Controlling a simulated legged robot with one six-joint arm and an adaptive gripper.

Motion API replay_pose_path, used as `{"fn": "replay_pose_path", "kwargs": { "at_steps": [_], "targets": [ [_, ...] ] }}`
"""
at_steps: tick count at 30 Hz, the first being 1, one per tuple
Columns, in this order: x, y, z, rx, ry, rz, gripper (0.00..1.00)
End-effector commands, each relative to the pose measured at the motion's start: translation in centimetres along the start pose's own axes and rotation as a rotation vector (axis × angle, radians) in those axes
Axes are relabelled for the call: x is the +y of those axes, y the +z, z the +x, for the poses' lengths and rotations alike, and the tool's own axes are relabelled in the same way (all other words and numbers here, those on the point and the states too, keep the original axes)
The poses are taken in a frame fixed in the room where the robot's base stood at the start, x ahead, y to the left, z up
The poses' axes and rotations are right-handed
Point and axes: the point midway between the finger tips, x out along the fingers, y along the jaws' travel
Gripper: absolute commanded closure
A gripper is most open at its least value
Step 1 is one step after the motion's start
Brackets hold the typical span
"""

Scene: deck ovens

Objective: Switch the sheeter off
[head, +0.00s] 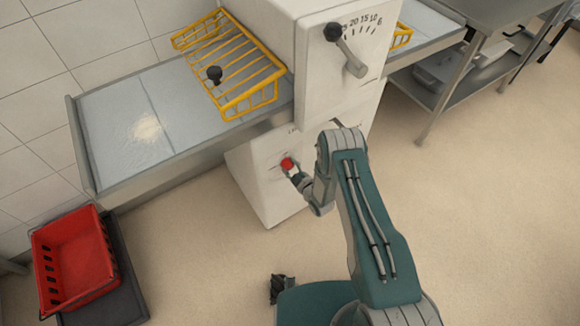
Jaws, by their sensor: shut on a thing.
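The sheeter (313,94) is a white machine with a numbered dial and a dark lever on its upper housing. A red knob (287,163) sits on the front of its lower white base. My gripper (294,172) is at the red knob and is shut on it, reaching in from the lower right. The fingers are small in view and partly hidden by my wrist. Small lettering near the knob is too small to read.
Grey sheeter tables (110,118) extend to both sides, with a yellow wire guard (236,62) over the left one. A red crate (74,262) stands at lower left. A steel table (492,12) is at upper right. The floor at right is clear.

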Motion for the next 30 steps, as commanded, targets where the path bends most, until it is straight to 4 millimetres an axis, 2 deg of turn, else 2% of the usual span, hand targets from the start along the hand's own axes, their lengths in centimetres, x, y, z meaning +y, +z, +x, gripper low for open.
{"fn": "replay_pose_path", "kwargs": {
  "at_steps": [15,16,17,18,30],
  "targets": [
    [-0.31,0.01,-0.06,-0.002,-0.006,-0.017,0.89],
    [-0.32,0.01,-0.06,-0.002,-0.007,-0.017,0.28],
    [-0.31,0.01,-0.06,-0.002,-0.006,-0.017,0.15],
    [-0.3,0.01,-0.06,-0.002,-0.006,-0.017,0.07],
    [-0.09,-0.04,-0.17,-0.001,-0.001,-0.016,0.07]
  ]
}}
